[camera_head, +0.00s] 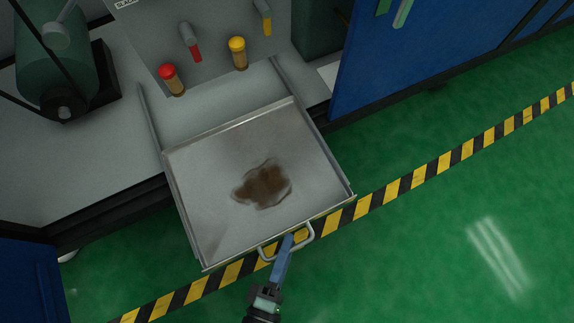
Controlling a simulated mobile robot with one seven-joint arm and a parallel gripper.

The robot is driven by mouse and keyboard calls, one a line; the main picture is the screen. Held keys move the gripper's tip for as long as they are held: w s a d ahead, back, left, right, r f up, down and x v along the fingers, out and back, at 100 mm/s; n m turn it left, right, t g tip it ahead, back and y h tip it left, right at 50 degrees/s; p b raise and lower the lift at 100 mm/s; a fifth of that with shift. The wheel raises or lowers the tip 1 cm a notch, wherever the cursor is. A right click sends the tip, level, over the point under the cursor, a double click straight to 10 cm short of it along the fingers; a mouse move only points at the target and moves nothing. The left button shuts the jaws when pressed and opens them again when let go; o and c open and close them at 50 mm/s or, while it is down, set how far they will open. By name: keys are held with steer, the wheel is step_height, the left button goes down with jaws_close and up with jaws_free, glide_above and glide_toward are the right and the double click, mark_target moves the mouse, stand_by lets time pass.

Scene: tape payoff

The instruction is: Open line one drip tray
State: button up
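The drip tray (215,160) is a shallow square metal tray, pulled out over the floor from the grey machine bench. A brown puddle (264,184) lies in its middle. A curved metal handle (309,235) is fixed to its front edge. My gripper (288,240) is at this handle, coming from below in the picture, with its blue fingers overlapping the handle bar. The fingers look close together, but I cannot make out both tips or whether they grip the bar.
Behind the tray are a red-capped cylinder (171,78) and a yellow-capped cylinder (238,53). A green motor (57,70) stands at left. A blue cabinet (420,55) is at upper right. Yellow-black tape (440,163) crosses the green floor, which is clear at right.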

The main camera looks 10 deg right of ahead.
stand_by(0.6)
steer(key=p+v, duration=0.5)
steer(key=v, duration=0.8)
